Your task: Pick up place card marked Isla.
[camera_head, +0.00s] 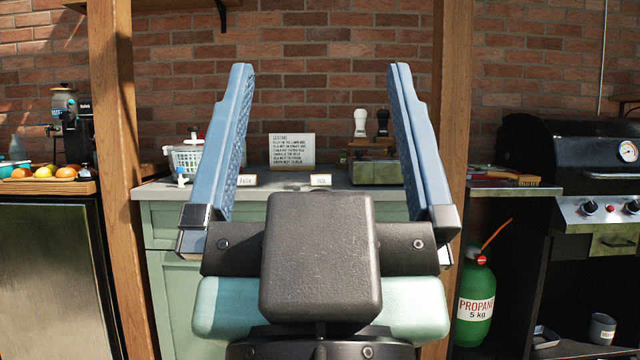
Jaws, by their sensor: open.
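My gripper (320,74) fills the middle of the head view. Its two blue fingers point up and stand wide apart, with nothing between them that I can see held. A small place card (320,180) stands on the counter beyond, seen between the fingers; its short lettering appears to read Isla, but it is tiny. A second place card (246,180) stands to its left, close beside the left finger in the picture; its longer word is hard to read. Both cards are light with a wooden-coloured edge. My gripper's body hides the counter front below them.
Wooden posts (112,150) flank the counter. A grill (570,150) and green propane bottle (475,300) are at right.

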